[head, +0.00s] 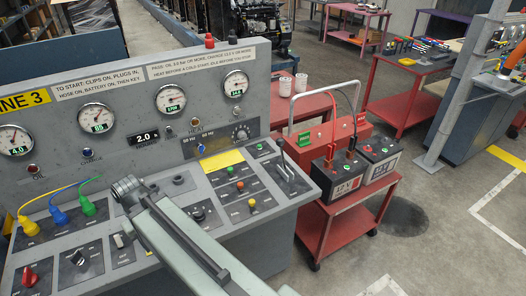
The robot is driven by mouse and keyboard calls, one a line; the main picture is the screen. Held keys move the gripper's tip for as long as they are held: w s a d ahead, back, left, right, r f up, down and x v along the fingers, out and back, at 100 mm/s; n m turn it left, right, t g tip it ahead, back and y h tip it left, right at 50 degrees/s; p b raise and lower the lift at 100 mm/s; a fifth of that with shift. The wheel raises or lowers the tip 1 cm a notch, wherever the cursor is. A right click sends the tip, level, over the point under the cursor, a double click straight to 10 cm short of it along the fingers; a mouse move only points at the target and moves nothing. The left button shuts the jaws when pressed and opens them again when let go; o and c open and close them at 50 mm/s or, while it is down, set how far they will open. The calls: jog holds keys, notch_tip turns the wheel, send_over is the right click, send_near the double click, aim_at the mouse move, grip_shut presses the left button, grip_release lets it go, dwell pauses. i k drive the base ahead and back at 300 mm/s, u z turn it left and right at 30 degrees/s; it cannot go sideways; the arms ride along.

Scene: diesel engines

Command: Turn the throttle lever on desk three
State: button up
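The grey desk (120,80) carries a sign at its upper left that reads "NE 3", its left part cut off. The throttle lever appears to be the dark-knobbed lever (282,158) on a slotted black plate at the desk's right end. It stands nearly upright, and nothing touches it. My arm reaches in from the bottom edge, over the middle of the desk, left of and apart from the lever. I see no gripper fingers on it, so my gripper is not visible. The arm hides part of the desk's lower front.
A red trolley (325,238) with two batteries (340,177) stands just right of the desk. Yellow, blue and green plugs (58,215) with cables sit at the left, above a red switch (30,277). The floor at the lower right (440,250) is clear.

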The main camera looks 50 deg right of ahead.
aim_at(282, 155)
jog(key=u, duration=1.4)
jog(key=k, duration=0.8)
jog(key=z, duration=1.35)
